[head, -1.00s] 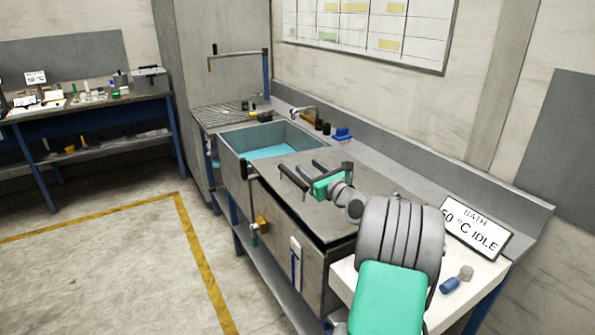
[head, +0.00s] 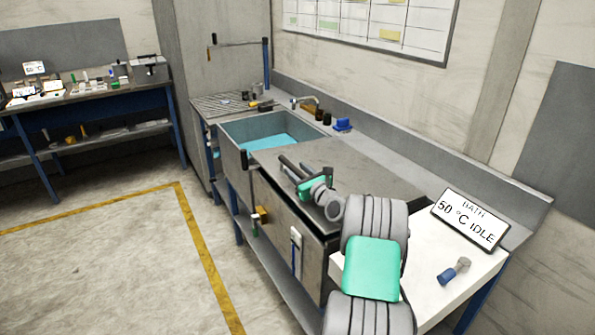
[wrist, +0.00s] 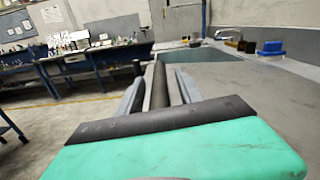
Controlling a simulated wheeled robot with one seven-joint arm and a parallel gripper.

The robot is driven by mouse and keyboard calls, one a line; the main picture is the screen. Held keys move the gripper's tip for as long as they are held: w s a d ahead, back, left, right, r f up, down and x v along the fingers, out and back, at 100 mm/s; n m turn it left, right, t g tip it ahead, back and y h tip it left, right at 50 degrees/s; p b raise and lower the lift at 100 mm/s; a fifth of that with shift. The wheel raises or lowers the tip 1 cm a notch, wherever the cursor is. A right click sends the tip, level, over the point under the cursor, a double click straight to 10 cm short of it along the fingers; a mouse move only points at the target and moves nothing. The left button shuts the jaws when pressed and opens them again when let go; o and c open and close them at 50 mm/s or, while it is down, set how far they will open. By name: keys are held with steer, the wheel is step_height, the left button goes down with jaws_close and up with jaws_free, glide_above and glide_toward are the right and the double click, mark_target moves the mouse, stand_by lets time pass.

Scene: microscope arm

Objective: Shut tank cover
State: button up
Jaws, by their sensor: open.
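The tank (head: 232,150) is an open grey basin with blue water showing in its left part. Its grey metal cover (head: 365,180) lies flat over the right part, leaving the left part open. A dark bar handle (wrist: 159,88) stands at the cover's near-left side. My gripper (head: 294,166) is low over the cover at this handle, its green body just to the right. In the wrist view, the open fingers (wrist: 158,76) lie on either side of the dark bar. Contact with the bar cannot be told.
A drain rack (head: 222,104) and a pivoted bar on a blue post (head: 266,68) are beyond the tank. Bottles and a blue item (head: 343,125) line the back ledge. A bath sign (head: 470,219) and a blue tool (head: 453,271) sit on the white right end. Floor at left is clear.

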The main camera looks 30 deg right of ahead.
steer(key=shift+c, duration=0.4)
jaws_close()
steer(key=shift+r, duration=0.1)
stand_by(0.8)
